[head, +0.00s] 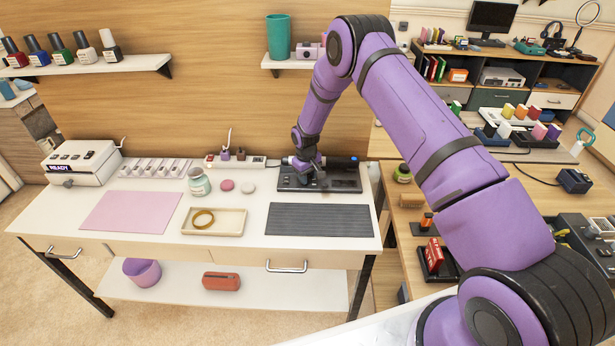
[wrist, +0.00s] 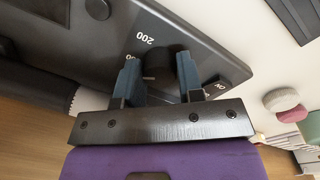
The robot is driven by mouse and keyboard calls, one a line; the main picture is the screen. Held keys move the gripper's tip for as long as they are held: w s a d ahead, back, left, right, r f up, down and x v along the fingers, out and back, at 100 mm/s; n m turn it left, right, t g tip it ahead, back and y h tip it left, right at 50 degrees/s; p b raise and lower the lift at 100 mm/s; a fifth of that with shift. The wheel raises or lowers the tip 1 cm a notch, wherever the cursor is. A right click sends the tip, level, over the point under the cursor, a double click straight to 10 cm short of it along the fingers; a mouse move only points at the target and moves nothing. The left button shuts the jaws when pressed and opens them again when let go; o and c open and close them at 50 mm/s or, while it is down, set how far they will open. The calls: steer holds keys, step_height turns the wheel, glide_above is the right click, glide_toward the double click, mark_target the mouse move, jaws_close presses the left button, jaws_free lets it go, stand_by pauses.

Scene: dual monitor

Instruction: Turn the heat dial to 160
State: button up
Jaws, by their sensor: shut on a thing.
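A dark flat unit (head: 345,184) lies at the back right of the white table, with a black tool resting along its rear. In the wrist view the panel (wrist: 85,50) carries a white "200" mark (wrist: 145,39), a round knob and a switch marked "ON" (wrist: 217,86). My gripper (head: 306,172) is low over the left part of the unit. In the wrist view its two blue-grey fingers stand on either side of the black heat dial (wrist: 161,63) and are shut on it. The other scale numbers and the dial's pointer cannot be made out clearly.
A dark ribbed mat (head: 320,220) lies in front of the unit. A tray with a ring (head: 232,228), a jar (head: 198,182) and a power strip (head: 236,162) stand to the left. A pink mat (head: 130,212) lies farther left. A shelf (head: 290,64) hangs above.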

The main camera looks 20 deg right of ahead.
steer(key=o, duration=0.9)
steer(key=r, duration=1)
steer(key=shift+s+a+r, duration=0.1)
steer(key=shift+a+r, duration=0.1)
steer(key=shift+r, duration=0.2)
